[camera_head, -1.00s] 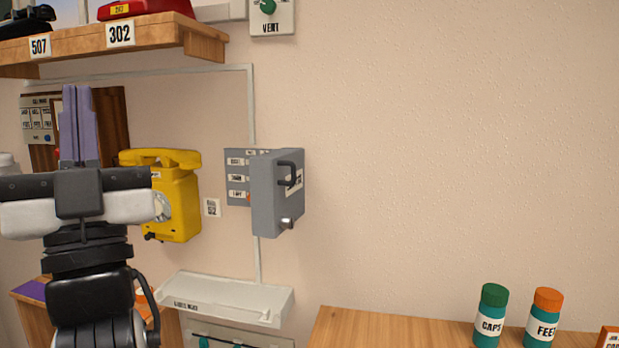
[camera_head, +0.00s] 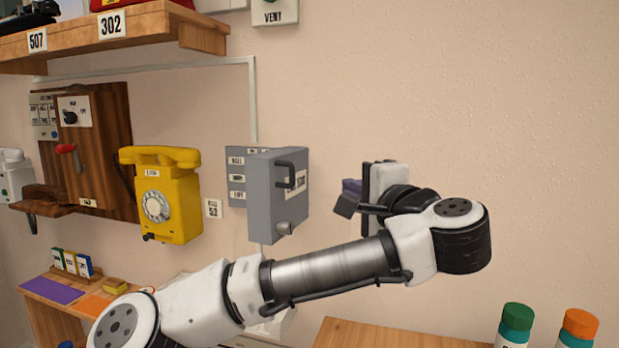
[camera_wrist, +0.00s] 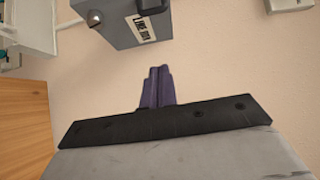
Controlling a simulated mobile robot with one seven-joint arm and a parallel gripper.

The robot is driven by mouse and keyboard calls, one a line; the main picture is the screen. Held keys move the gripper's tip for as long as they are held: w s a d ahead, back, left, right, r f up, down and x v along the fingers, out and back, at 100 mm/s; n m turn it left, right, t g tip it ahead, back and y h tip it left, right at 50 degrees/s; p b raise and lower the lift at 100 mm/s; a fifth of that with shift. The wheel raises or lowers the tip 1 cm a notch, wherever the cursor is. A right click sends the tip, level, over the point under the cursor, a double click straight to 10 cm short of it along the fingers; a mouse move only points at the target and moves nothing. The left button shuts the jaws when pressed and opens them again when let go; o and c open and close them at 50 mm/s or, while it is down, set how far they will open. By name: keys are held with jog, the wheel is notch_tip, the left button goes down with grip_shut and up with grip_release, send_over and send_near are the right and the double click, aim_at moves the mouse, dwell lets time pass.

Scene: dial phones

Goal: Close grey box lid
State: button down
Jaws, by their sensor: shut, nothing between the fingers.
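The grey box (camera_head: 237,177) is fixed to the wall, with its labelled panel showing at the left. Its lid (camera_head: 262,200) stands open, swung out from the wall. The lid's face with a dark handle, a label and a round knob is turned to the right. In the wrist view the lid (camera_wrist: 118,28) shows at the top, with the label and part of the handle. My gripper (camera_head: 346,198) is to the right of the lid and apart from it, fingers pointing left. The purple fingers (camera_wrist: 160,72) are together and empty in the wrist view.
A yellow phone (camera_head: 168,200) hangs on the wall left of the box. A wooden shelf (camera_head: 150,32) is above left. A wooden counter (camera_head: 370,335) with two jars (camera_head: 515,325) is below right. The wall right of my gripper is bare.

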jog(key=w+a+p, duration=0.4)
jog(key=w+a, duration=0.3)
jog(key=w, duration=0.1)
jog(key=shift+a, duration=0.35)
